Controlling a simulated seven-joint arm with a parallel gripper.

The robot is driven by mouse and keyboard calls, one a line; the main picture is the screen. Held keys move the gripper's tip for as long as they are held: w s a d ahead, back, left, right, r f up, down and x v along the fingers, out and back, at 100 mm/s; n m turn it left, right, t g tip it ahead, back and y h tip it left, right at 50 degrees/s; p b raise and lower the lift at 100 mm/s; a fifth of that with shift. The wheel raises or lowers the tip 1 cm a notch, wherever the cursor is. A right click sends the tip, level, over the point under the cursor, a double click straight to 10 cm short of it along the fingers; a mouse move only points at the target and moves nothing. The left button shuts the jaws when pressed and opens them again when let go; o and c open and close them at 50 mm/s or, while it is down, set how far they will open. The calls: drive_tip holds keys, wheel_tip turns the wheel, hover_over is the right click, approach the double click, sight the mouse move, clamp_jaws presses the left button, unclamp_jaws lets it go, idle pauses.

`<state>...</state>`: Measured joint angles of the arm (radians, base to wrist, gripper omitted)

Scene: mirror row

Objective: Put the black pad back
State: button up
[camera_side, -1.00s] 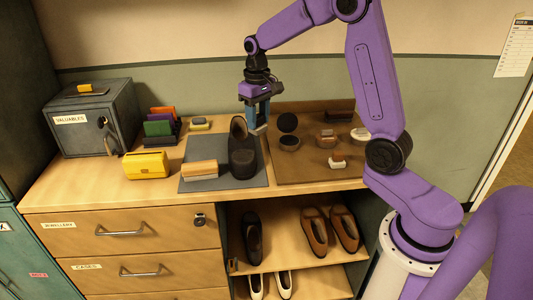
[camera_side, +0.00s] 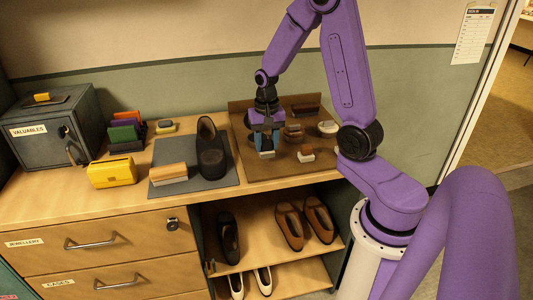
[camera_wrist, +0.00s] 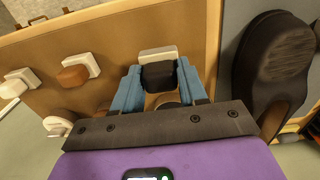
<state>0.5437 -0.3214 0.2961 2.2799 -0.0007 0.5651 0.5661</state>
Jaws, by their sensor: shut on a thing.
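My gripper (camera_side: 267,143) is shut on the black pad (camera_wrist: 158,75), a dark block with a pale backing, held between the blue fingers in the wrist view. In the side view the pad (camera_side: 267,154) shows as a small pale end below the fingertips. My gripper is over the left part of the brown board (camera_side: 245,166). A round tin (camera_wrist: 165,100) shows partly beneath the pad in the wrist view. I cannot tell whether the pad touches the board.
A black shoe (camera_side: 211,150) stands on the grey mat (camera_side: 222,178) left of the board, beside a wooden brush (camera_side: 168,173). A brown-topped pad (camera_side: 305,155), a pale round tin (camera_side: 327,128) and a dark brush (camera_side: 305,110) are on the board. The board's front right is clear.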

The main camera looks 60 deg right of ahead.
sight(266, 150)
drive_tip(key=shift+f, duration=1.75)
drive_tip(key=shift+f, duration=0.2)
drive_tip(key=o, duration=0.9)
drive_tip(key=shift+o, duration=0.2)
drive_tip(key=shift+r, duration=0.1)
